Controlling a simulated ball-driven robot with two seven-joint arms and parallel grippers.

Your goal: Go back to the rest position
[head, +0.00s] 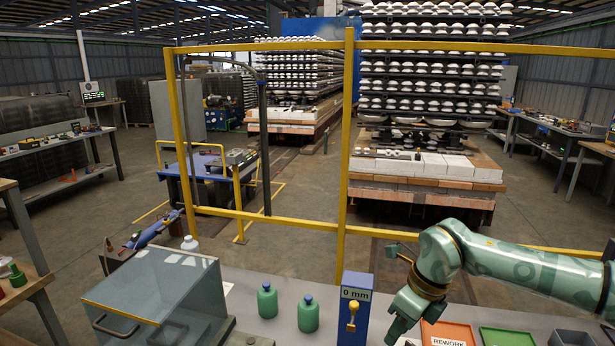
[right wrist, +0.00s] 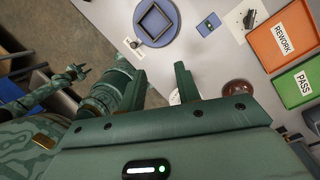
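My right arm comes in from the right in the head view. Its green gripper (head: 394,332) points down over the bench, left of the orange REWORK tray (head: 447,333). In the right wrist view the two fingers of the right gripper (right wrist: 160,88) stand apart, and I see nothing held between them. A small white item shows partly behind one finger.
Two green bottles (head: 267,300) and a blue "0 mm" box (head: 354,308) stand left of the right gripper. A glass-sided case (head: 150,285) stands farther left. A green PASS tray (right wrist: 294,88) lies beside REWORK. A yellow frame (head: 343,200) rises behind the bench.

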